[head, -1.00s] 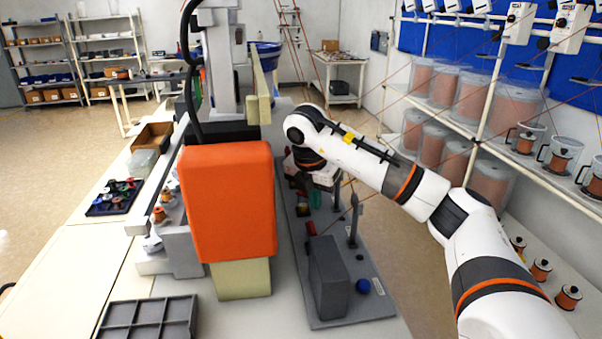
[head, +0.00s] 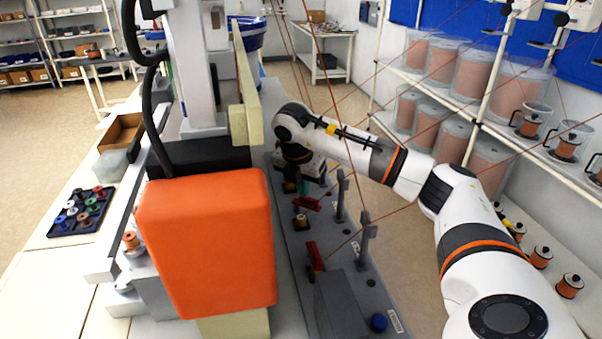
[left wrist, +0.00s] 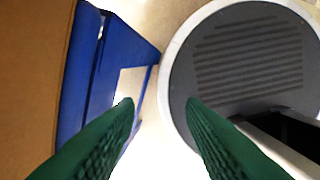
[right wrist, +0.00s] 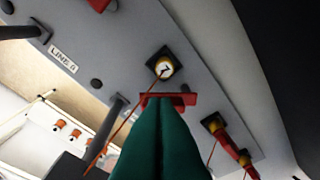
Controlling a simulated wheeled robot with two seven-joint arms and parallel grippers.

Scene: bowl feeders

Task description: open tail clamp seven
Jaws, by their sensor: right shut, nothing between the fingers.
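In the head view, red clamp levers (head: 307,203) and (head: 315,255) stand on the grey plate (head: 292,240) right of the orange machine cover. My right gripper (head: 290,186) is over the plate, farther back than these levers and partly hidden by its own wrist. In the right wrist view, its green fingers (right wrist: 166,102) are together and empty. Their tips are at a red clamp lever (right wrist: 181,98), below a yellow-rimmed round fitting (right wrist: 164,68); contact is unclear. I cannot read which clamp is number seven. My left gripper (left wrist: 160,105) shows only in its wrist view, fingers apart, nothing between them.
Grey posts (head: 363,240) stand along the plate with thin red wires running up from it. Another red lever (right wrist: 221,135) stands nearby.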

